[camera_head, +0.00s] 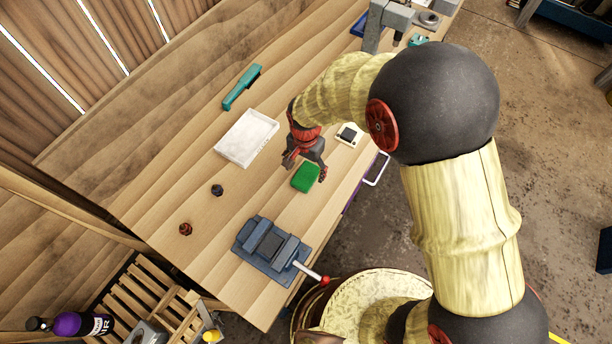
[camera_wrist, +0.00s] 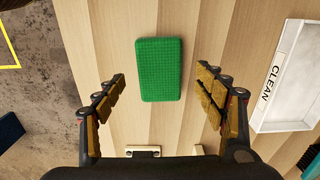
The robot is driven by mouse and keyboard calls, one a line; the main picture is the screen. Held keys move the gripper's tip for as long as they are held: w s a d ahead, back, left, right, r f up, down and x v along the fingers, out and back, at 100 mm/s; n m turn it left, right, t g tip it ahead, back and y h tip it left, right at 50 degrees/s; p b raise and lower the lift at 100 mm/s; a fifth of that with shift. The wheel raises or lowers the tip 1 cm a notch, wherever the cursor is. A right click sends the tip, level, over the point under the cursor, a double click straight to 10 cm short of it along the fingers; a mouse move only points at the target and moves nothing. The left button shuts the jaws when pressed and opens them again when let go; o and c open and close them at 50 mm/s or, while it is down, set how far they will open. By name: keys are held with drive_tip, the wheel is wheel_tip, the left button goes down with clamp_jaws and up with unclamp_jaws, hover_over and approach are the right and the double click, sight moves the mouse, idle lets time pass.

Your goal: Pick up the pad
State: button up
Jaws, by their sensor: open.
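The pad is a green, rounded rectangle with a textured top. In the head view the green pad (camera_head: 305,178) lies flat on the wooden workbench, partly beside my gripper (camera_head: 304,168). In the wrist view the green pad (camera_wrist: 161,69) lies between and ahead of the fingers, a little left of centre. My gripper (camera_wrist: 163,88) is open, with its padded fingers spread on both sides and nothing held. The pad does not appear to touch either finger.
A white tray (camera_head: 247,138) marked CLEAN in the wrist view (camera_wrist: 284,83) stands left of the pad in the head view. A blue vise (camera_head: 270,249), a teal tool (camera_head: 242,86), two small knobs (camera_head: 217,190) and a cream block (camera_head: 349,134) share the bench. Bare wood surrounds the pad.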

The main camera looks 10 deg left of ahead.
sight(306, 177)
wheel_tip(306, 177, down, 3)
drive_tip(key=shift+r, duration=0.15)
drive_tip(key=c, duration=1)
